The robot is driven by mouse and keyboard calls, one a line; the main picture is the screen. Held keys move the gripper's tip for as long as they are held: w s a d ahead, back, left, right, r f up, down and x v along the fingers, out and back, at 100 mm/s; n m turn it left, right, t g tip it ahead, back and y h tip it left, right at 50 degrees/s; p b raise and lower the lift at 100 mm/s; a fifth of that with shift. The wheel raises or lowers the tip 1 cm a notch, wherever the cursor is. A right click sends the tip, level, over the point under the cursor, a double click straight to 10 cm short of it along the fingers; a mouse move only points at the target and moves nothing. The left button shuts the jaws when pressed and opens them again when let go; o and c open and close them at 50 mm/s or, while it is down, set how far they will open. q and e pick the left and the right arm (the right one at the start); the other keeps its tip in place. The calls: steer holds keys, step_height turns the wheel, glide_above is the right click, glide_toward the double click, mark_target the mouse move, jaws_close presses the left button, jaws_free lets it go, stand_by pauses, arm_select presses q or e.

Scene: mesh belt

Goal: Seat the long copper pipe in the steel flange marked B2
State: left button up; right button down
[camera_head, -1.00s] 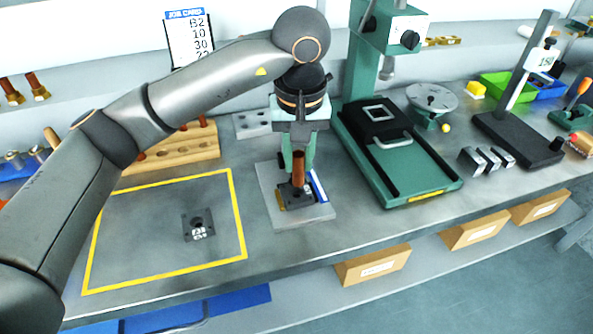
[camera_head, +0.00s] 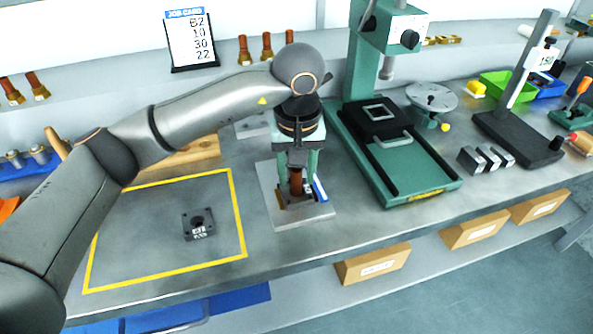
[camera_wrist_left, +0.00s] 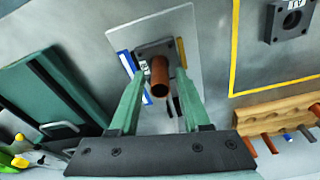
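The copper pipe (camera_head: 296,182) stands upright in a dark square flange on a light plate (camera_head: 290,216). In the left wrist view the pipe (camera_wrist_left: 160,76) rises from the flange (camera_wrist_left: 152,50), whose small white label I cannot read. My left gripper (camera_head: 297,170) is directly above, pointing down. In the wrist view its green fingers (camera_wrist_left: 157,85) are open on both sides of the pipe, with a gap on each side. A second dark flange (camera_head: 198,224) lies empty inside the yellow outline, its label unclear. My right gripper is out of view.
A job card (camera_head: 190,38) reads B2, 10, 30, 22. A green press (camera_head: 405,165) stands close right of the plate. A wooden rack (camera_head: 190,155) is behind my arm. Blue and white strips stand beside the flange. The yellow-outlined area (camera_head: 140,230) is mostly clear.

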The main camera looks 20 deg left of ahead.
arm_select(q)
steer(key=shift+o, duration=0.4)
steer(key=shift+r, duration=0.1)
steer(key=shift+r, duration=0.25)
step_height(320, 180, up, 12)
steer(key=s, duration=0.1)
steer(key=shift+s+d+f+p, duration=0.2)
steer(key=shift+d+p, duration=0.05)
steer(key=shift+p, duration=0.15)
